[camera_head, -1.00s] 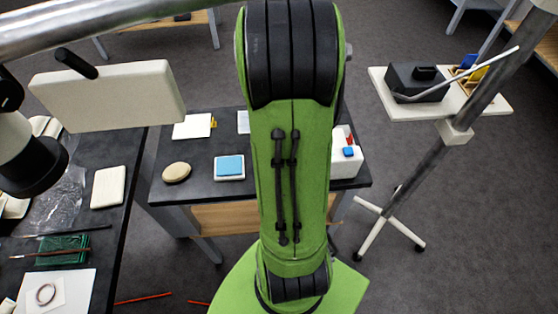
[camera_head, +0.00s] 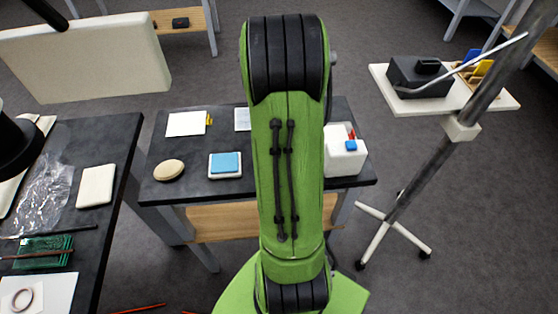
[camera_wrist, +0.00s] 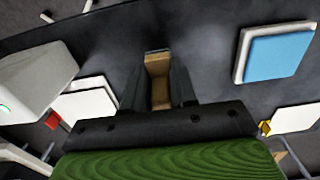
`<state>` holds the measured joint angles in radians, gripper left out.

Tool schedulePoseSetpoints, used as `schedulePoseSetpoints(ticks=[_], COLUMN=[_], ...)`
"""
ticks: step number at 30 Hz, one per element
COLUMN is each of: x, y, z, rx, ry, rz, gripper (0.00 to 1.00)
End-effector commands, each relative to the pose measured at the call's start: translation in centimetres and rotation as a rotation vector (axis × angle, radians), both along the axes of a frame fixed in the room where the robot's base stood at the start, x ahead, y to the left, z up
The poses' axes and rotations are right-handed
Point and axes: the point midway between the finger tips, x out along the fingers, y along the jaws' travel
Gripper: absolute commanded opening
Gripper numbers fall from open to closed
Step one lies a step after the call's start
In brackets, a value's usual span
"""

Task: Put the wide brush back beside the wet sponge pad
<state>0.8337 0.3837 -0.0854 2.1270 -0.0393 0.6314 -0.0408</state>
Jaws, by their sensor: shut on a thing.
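The wide brush (camera_wrist: 158,66), with a tan wooden body and a darker end, is held in my gripper (camera_wrist: 158,82), which is shut on it. They are above the dark worktable in the wrist view. The wet sponge pad (camera_head: 225,162) is blue and lies on a white tray on the middle table. It also shows at the upper right of the wrist view (camera_wrist: 277,54), to the right of my gripper and apart from it. In the head view my green arm hides my gripper and the brush.
A tan oval (camera_head: 169,170) lies left of the pad. A white box (camera_head: 345,158) with red and blue pieces stands at the table's right end. White sheets (camera_head: 186,124) lie at the back. Bare dark tabletop (camera_wrist: 215,60) separates brush and pad. A pole stand (camera_head: 408,195) is on the right.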

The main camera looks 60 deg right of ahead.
Motion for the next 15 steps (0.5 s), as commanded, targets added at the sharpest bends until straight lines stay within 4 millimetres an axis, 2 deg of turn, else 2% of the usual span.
schedulePoseSetpoints(ticks=[1,3,13,14,15], x=[0.0,0.0,0.0,0.0,0.0], y=[0.0,0.0,0.0,0.0,0.0], z=[-1.3,-2.2,-2.5,-2.4,-2.4], rx=[0.003,0.002,0.0,0.0,0.0], ry=[0.003,0.001,0.0,0.0,0.0], rz=[0.0,0.0,0.0,0.0,0.0], gripper=[0.0,0.0,0.0,0.3,0.36])
